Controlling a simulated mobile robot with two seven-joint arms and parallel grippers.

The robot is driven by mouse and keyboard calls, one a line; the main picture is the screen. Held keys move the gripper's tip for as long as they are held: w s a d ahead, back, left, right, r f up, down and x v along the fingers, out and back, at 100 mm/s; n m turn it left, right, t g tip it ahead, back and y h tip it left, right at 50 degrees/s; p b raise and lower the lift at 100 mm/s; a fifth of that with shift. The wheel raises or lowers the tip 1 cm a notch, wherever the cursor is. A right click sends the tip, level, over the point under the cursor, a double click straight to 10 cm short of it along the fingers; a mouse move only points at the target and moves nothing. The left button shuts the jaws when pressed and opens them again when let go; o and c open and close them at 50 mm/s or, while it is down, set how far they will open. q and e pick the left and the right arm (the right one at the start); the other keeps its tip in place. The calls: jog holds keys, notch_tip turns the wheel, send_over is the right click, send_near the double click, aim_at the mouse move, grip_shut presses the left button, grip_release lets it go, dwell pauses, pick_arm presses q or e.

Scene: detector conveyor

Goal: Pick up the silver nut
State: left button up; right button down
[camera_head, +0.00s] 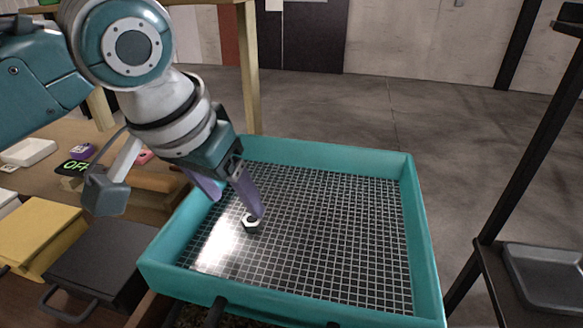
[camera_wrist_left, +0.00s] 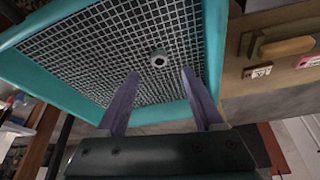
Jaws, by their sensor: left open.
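The silver nut (camera_head: 250,220) lies on the wire mesh of the teal sieve tray (camera_head: 407,215), left of the mesh's middle in the head view. In the left wrist view the nut (camera_wrist_left: 159,60) lies on the mesh, beyond the fingertips and between their lines. My left gripper (camera_head: 238,208) has purple fingers and is over the tray, with one fingertip close to the nut in the head view. In the left wrist view my left gripper (camera_wrist_left: 160,73) is open, with nothing between its fingers. My right gripper does not show.
A black box (camera_head: 105,255) with a handle and a yellow box (camera_head: 35,240) stand left of the tray. A dark rack with a grey bin (camera_head: 545,275) stands at the right. The rest of the mesh is bare.

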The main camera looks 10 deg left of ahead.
aim_at(249, 222)
pick_arm(q)
jog(key=shift+b+x, duration=0.4)
jog(key=shift+x, duration=2.7)
jog(key=shift+c, duration=0.2)
grip_shut()
